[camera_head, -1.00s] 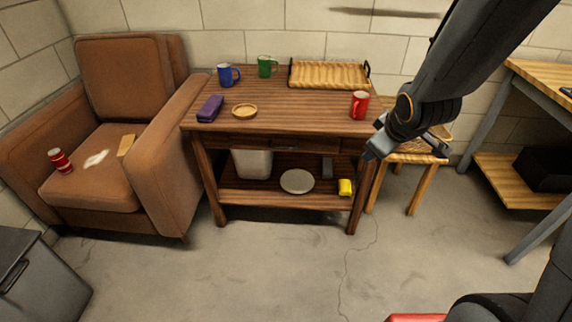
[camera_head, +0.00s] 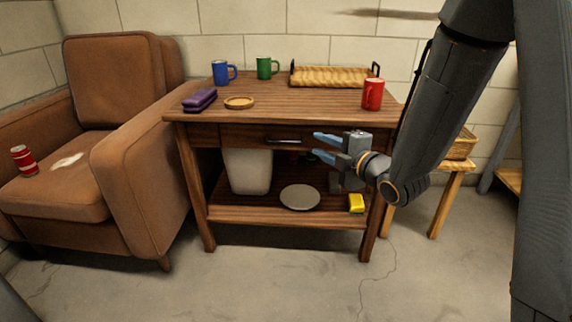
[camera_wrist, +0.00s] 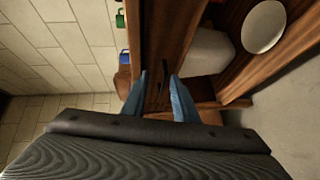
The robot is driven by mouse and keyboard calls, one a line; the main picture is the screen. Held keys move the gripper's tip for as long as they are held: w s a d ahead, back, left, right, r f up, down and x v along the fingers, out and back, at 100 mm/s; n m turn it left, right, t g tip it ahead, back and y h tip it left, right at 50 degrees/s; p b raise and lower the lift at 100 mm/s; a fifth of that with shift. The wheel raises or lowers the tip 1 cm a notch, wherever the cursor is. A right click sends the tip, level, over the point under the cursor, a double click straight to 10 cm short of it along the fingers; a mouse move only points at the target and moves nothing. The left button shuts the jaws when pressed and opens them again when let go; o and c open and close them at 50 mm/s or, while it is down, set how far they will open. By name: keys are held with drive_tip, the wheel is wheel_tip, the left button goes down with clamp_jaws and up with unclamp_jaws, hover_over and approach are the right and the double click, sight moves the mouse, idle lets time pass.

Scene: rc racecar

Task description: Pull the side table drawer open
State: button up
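The side table (camera_head: 300,98) is dark wood and stands against the wall. Its drawer (camera_head: 243,136) sits under the tabletop and looks shut, with a dark bar handle (camera_head: 284,140) on its front. My gripper (camera_head: 317,146) is open, with two blue fingers pointing left. In the head view it is in front of the drawer's right part, just right of the handle, with nothing held. In the wrist view the open fingers (camera_wrist: 160,98) frame the dark wooden drawer front.
On the tabletop are a blue mug (camera_head: 220,73), green mug (camera_head: 265,68), red mug (camera_head: 373,94), purple case (camera_head: 199,100), round coaster (camera_head: 239,102) and wicker tray (camera_head: 332,78). A brown armchair (camera_head: 120,170) stands left, a stool (camera_head: 455,170) right. Floor in front is clear.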

sight(289, 146)
drive_tip(key=w+a+f+n+y+b, duration=0.2)
drive_tip(key=w+a+n+y+b, duration=0.2)
drive_tip(key=a+b, duration=0.5)
drive_tip(key=shift+w+f+n+y+b, duration=0.3)
drive_tip(key=shift+w+f+n+y, duration=0.1)
drive_tip(key=shift+w+n, duration=0.1)
drive_tip(key=shift+a, duration=0.1)
drive_tip(key=shift+c, duration=0.4)
clamp_jaws()
idle(0.9)
